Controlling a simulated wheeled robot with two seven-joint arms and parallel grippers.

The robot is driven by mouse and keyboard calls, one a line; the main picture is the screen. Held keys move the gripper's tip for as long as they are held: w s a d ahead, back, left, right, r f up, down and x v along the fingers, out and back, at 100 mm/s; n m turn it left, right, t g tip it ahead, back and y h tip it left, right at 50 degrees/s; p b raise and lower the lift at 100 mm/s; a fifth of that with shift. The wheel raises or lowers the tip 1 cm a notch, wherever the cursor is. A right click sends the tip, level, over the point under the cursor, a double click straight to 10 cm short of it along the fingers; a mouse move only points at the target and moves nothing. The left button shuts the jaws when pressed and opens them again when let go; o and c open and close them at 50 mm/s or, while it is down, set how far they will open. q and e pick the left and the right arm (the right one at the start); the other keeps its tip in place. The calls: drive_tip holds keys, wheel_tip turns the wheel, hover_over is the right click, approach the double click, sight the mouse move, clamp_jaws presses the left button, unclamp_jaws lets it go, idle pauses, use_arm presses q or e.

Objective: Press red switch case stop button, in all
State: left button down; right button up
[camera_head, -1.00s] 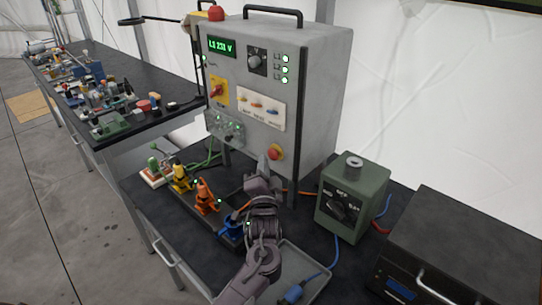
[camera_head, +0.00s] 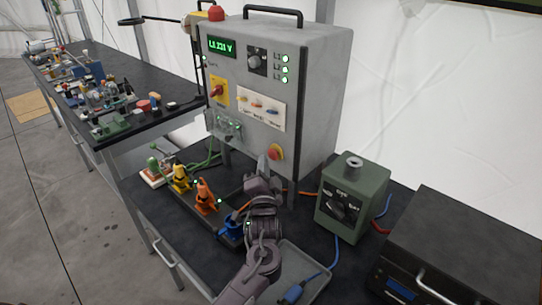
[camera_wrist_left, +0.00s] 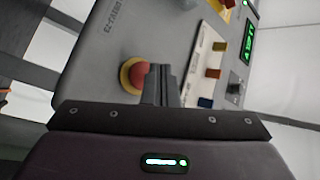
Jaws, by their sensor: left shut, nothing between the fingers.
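The red stop button (camera_head: 276,152) with a yellow collar sits low on the front of the grey switch case (camera_head: 312,100). In the left wrist view the red stop button (camera_wrist_left: 136,76) shows beside the shut fingers. My left gripper (camera_head: 263,164) is shut and empty, with its fingertips just left of the button and a little below it in the head view. In the left wrist view the fingers (camera_wrist_left: 162,82) partly overlap the button's edge. I cannot tell whether they touch it. My right gripper is not in view.
A green box with a dial (camera_head: 352,198) stands right of the case. A black case (camera_head: 460,245) is at the front right. Colored plugs (camera_head: 204,194) stand in a row left of my arm. A grey tray (camera_head: 305,268) lies in front. A cluttered bench (camera_head: 150,75) extends behind left.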

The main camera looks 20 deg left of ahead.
use_arm(q)
drive_tip(key=shift+w, duration=0.15)
drive_tip(key=shift+w+d, duration=0.15)
drive_tip(key=shift+w, duration=0.1)
idle(0.4)
drive_tip(key=shift+w+d, duration=0.15)
drive_tip(key=shift+w, duration=0.25)
idle(0.5)
drive_tip(key=shift+w+r, duration=0.1)
drive_tip(key=shift+w, duration=0.05)
idle(0.4)
drive_tip(key=shift+s+a+p, duration=0.25)
drive_tip(key=shift+s+p, duration=0.3)
drive_tip(key=shift+s, duration=0.4)
